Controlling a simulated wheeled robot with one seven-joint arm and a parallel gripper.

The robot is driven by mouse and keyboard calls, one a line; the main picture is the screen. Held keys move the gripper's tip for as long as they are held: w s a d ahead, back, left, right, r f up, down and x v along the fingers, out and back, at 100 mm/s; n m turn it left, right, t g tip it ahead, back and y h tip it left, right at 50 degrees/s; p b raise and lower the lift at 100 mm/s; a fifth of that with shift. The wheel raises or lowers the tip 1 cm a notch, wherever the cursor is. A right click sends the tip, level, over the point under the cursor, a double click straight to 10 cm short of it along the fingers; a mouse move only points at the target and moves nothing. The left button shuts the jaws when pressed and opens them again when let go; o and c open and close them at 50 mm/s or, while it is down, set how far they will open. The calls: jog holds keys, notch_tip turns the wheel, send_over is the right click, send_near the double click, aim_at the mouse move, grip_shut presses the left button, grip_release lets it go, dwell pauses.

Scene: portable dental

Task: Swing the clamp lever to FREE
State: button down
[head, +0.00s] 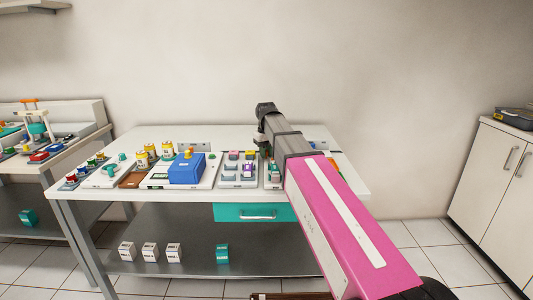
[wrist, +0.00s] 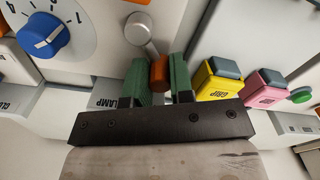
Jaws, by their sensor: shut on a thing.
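The clamp lever (wrist: 150,48) shows in the wrist view as a pale metal arm on a round grey pivot, with an orange-brown grip at its near end. My gripper (wrist: 159,76) has its two green fingers on either side of that grip and is shut on it. A plate lettered CLAMP (wrist: 112,102) lies just left of the fingers, partly covered. No FREE mark is readable. In the head view my arm hides the lever and most of the gripper at the table's right part.
A blue dial (wrist: 45,36) with numbers is left of the lever. In the head view, a blue box (head: 186,169) and several small panels crowd the white table (head: 110,198).

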jog(key=c, duration=1)
grip_release()
jog(key=shift+r, duration=0.15)
notch_tip(320, 180, up, 11)
jog(key=shift+f, duration=0.2)
jog(key=shift+s, duration=0.1)
